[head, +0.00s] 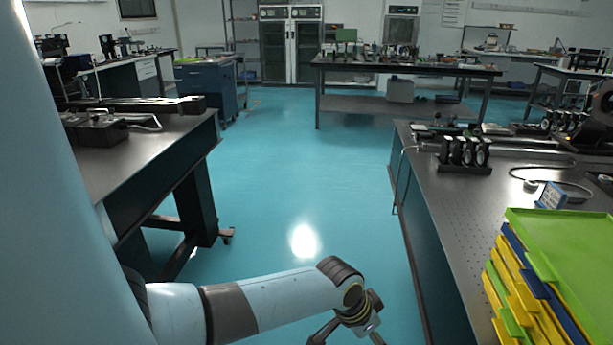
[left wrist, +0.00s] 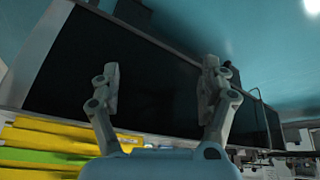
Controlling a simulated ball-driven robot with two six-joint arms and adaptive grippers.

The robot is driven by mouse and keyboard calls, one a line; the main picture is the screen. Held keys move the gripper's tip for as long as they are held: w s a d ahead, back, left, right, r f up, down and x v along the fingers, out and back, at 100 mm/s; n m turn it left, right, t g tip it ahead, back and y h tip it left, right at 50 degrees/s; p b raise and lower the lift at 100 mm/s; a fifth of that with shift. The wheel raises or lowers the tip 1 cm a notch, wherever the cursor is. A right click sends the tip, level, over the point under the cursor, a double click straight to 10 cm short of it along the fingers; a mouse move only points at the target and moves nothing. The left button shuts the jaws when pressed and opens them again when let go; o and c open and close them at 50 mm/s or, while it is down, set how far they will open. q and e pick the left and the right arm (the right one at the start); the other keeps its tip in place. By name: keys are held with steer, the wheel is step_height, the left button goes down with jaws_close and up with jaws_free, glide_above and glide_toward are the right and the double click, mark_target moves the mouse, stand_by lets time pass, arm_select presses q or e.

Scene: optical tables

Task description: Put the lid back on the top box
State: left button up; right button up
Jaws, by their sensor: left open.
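A stack of coloured boxes (head: 533,300), yellow, blue and green, stands at the lower right of the head view, cut off by the frame edge. Its top is a broad flat green piece (head: 575,250); I cannot tell whether this is a lid or an open box. My left gripper (head: 350,339) is over the aisle floor to the left of the stack, partly cut off. In the left wrist view my left gripper (left wrist: 160,85) is open and empty, its fingers wide apart. The yellow and green stack (left wrist: 50,145) shows at lower left there. My right gripper is out of view.
Another dark table (head: 150,150) stands at left. The blue floor (head: 290,160) between them is clear.

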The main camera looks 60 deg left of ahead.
arm_select(q)
steer(key=s+a+f+n+g+y, duration=0.1)
steer(key=s+a+f+g, duration=0.1)
steer(key=s+f, duration=1.45)
steer(key=s, duration=0.9)
steer(key=s+d+f+g+y, duration=0.1)
steer(key=s+f, duration=0.2)
steer(key=s, duration=0.8)
steer(key=shift+s+d+f+g, duration=0.15)
steer(key=shift+d+f+g, duration=0.1)
steer(key=shift+d+g, duration=0.05)
